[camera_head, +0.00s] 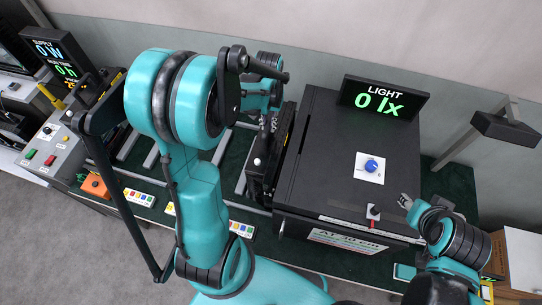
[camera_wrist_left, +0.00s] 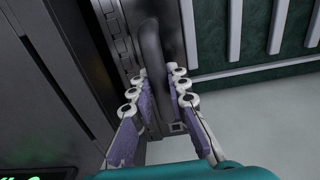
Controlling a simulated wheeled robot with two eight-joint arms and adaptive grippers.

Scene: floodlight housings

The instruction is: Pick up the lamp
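The lamp is a black finned floodlight housing (camera_head: 262,170), upright against the left side of a large black test box. In the left wrist view the finned housing (camera_wrist_left: 118,35) fills the upper middle, with a dark curved bar (camera_wrist_left: 150,45) along it. My left gripper (camera_head: 268,122) is at the top of the housing, partly hidden by my arm. In the left wrist view its fingers (camera_wrist_left: 161,75) are apart, one on each side of the bar, with a gap visible on the right. My right gripper (camera_head: 406,201) is beside the box's right front; its fingers are too small to judge.
The black box (camera_head: 330,150) carries a blue knob (camera_head: 371,166) and a "0 lx" display (camera_head: 383,98). A slotted rack (camera_head: 240,185) lies on the green bench left of the lamp. A control panel (camera_head: 45,148) stands at far left. A black lamp arm (camera_head: 505,128) overhangs at right.

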